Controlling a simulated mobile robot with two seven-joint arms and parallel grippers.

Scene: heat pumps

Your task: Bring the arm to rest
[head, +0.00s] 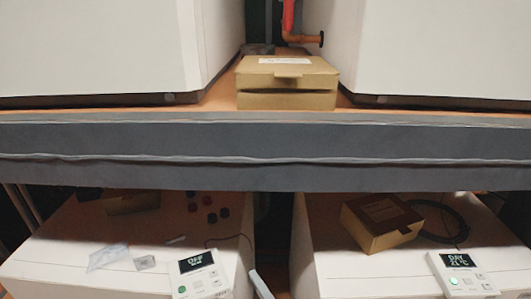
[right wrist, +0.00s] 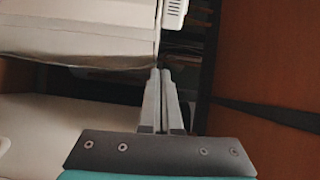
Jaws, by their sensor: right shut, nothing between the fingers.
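My right gripper (right wrist: 164,72) shows in the right wrist view, its two grey fingers pressed together and pointing up the picture, with nothing between them. The fingertips are near the dark gap beside a large white box-shaped unit (right wrist: 75,28); I cannot tell whether they touch anything. I cannot make out either gripper for certain in the head view. My left gripper is not in view.
Large white units (head: 90,45) stand on a grey-edged shelf (head: 300,140) with a cardboard box (head: 287,85). Below, white units carry an open-looking brown box (head: 382,224), a controller reading OFF (head: 200,275) and another display controller (head: 462,274). An orange-brown panel (right wrist: 270,60) is right of my gripper.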

